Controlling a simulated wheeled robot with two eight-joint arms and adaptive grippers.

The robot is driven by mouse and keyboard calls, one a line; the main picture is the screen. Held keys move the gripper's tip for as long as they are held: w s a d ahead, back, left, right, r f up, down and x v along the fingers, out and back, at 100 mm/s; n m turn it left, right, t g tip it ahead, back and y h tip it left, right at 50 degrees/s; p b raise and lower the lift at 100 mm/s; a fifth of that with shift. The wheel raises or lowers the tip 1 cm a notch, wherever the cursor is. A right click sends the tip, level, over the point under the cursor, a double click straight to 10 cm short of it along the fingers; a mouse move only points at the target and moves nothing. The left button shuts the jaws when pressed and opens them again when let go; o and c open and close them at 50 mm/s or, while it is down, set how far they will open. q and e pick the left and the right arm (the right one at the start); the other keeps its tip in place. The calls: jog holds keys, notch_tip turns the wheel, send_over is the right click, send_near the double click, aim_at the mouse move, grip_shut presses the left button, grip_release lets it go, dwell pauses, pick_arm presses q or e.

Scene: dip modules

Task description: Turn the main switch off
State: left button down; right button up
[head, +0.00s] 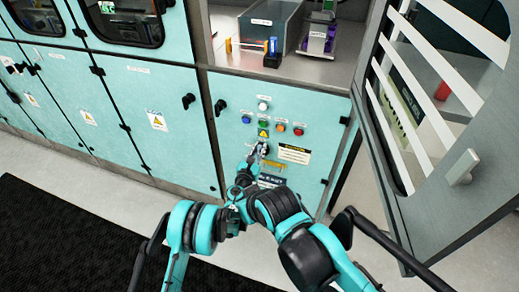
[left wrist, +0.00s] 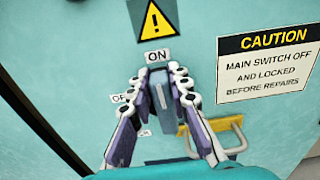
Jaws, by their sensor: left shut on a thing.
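The main switch is a grey-blue handle (left wrist: 161,98) on the teal cabinet panel in the left wrist view. It stands upright, with its top end just below the ON label (left wrist: 157,56). An OFF label (left wrist: 121,98), partly covered by a finger, is to its left. My left gripper (left wrist: 161,82) has one finger on each side of the handle and is shut on it. In the head view the left gripper (head: 260,150) is at the panel below the coloured buttons, and the switch is mostly hidden there. My right gripper is not in view.
A yellow warning triangle (left wrist: 156,20) is above the switch and a caution sign (left wrist: 268,62) to its right. A yellow bracket (left wrist: 228,138) sticks out at lower right. Several buttons (head: 264,122) are above. An open striped door (head: 440,130) stands at right.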

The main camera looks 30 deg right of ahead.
pick_arm(q)
jog(key=n, duration=0.2)
jog(key=w+n, duration=0.1)
jog(key=n, duration=0.1)
jog(key=shift+a+f, duration=0.15)
jog(key=shift+a, duration=0.2)
jog(key=shift+w+a+f+n, duration=0.2)
jog(key=shift+f+n, duration=0.25)
jog(key=shift+n, duration=1.8)
jog(key=shift+w+a+f+n, duration=0.25)
jog(key=shift+f+n, duration=0.2)
jog(key=shift+n, duration=1.85)
jog(key=shift+w+a+f+n, duration=0.2)
jog(key=shift+f+n, duration=0.25)
jog(key=shift+n, duration=1.8)
jog(key=c, duration=1.4)
grip_release()
